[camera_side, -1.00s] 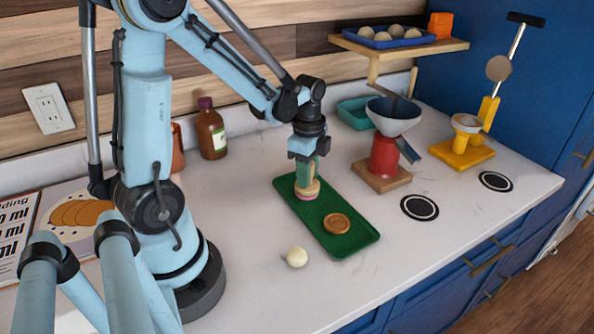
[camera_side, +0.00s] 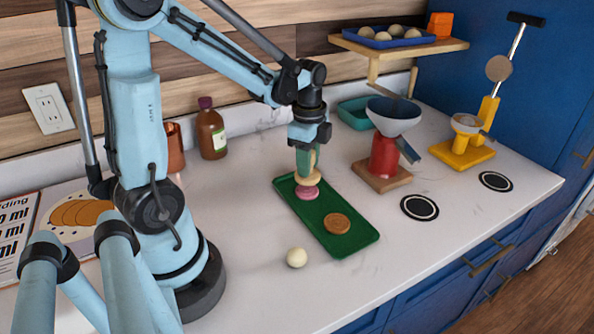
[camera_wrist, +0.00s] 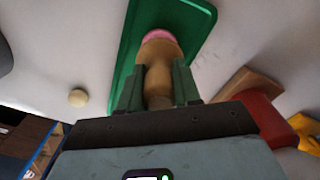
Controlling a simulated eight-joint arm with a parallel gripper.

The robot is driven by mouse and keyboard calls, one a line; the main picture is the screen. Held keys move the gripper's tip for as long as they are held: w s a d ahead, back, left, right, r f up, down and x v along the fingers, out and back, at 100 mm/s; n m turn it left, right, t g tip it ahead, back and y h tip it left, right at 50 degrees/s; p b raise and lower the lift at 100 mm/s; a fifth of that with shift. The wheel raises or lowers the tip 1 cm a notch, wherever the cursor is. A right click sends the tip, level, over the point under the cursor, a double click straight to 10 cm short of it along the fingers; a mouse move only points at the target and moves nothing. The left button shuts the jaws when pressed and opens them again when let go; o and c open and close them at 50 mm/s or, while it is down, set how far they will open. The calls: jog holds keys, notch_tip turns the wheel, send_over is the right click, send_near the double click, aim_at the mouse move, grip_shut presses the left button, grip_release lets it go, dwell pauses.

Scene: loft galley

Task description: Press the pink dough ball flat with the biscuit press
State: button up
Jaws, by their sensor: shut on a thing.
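The biscuit press (camera_side: 308,178), a wooden stamp with a round pale base, is held upright in my gripper (camera_side: 306,157). In the wrist view the press (camera_wrist: 159,65) stands between the two green fingers of my gripper (camera_wrist: 158,88). In the wrist view only a pink edge of the dough (camera_wrist: 159,35) shows past the press.
A brown stamped biscuit (camera_side: 336,223) lies on the same tray. A pale ball (camera_side: 297,257) rests on the counter in front. A red grinder with a funnel (camera_side: 384,150), a yellow lever device (camera_side: 462,153) and black round coasters (camera_side: 419,207) are to the right. A brown bottle (camera_side: 210,131) stands behind.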

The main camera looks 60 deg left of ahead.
jog(key=shift+r, duration=1.95)
